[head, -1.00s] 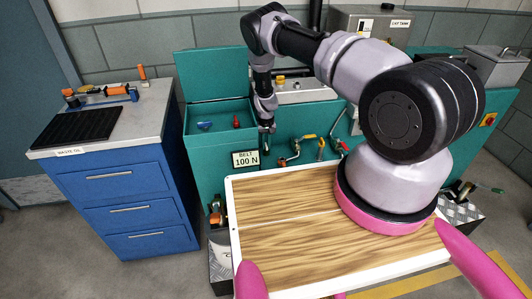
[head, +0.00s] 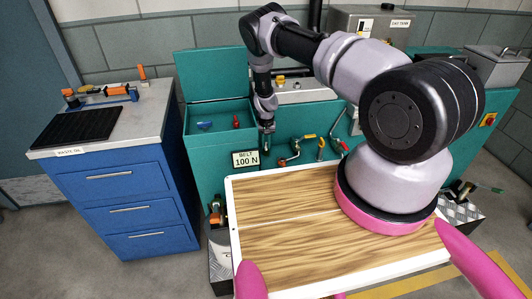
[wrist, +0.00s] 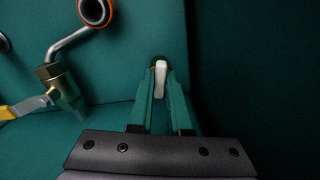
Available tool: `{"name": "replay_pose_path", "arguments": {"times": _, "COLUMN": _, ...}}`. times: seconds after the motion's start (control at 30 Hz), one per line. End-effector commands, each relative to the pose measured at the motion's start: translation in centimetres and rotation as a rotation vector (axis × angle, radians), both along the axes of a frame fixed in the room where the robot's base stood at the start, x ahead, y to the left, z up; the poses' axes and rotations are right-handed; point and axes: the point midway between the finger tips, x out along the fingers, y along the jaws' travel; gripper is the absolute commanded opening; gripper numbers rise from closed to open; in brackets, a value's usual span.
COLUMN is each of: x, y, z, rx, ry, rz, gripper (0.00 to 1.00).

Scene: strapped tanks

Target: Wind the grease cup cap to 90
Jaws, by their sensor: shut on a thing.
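My gripper (head: 267,138) reaches down to the front of the green machine, right of the "BELT 100 N" plate. In the wrist view its two green fingers (wrist: 161,78) are closed on a small brass part with a pale bar, which I take for the grease cup cap (wrist: 160,79). The fingers hide most of it. No scale or mark that gives its turn is readable. In the head view the cap is too small and covered to make out.
A cranked metal pipe with an orange-rimmed end (wrist: 94,12) and a yellow-handled valve (wrist: 22,109) lie left of my fingers. The green panel right of them is bare. A blue drawer cabinet (head: 125,200) stands left, and a wooden-topped tray (head: 290,245) is in front.

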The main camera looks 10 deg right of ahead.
Motion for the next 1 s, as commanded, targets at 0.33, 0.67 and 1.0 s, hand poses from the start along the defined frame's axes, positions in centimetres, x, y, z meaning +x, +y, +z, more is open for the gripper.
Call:
{"name": "replay_pose_path", "arguments": {"times": 0.33, "x": 0.04, "y": 0.04, "z": 0.04, "rx": 0.000, "ry": -0.001, "rz": -0.124, "gripper": 0.00}}
{"name": "replay_pose_path", "arguments": {"times": 0.67, "x": 0.07, "y": 0.00, "z": 0.06, "rx": 0.001, "ry": -0.001, "rz": -0.244, "gripper": 0.00}}
{"name": "replay_pose_path", "arguments": {"times": 1.0, "x": 0.07, "y": 0.04, "z": 0.06, "rx": 0.001, "ry": 0.000, "rz": -0.338, "gripper": 0.52}}
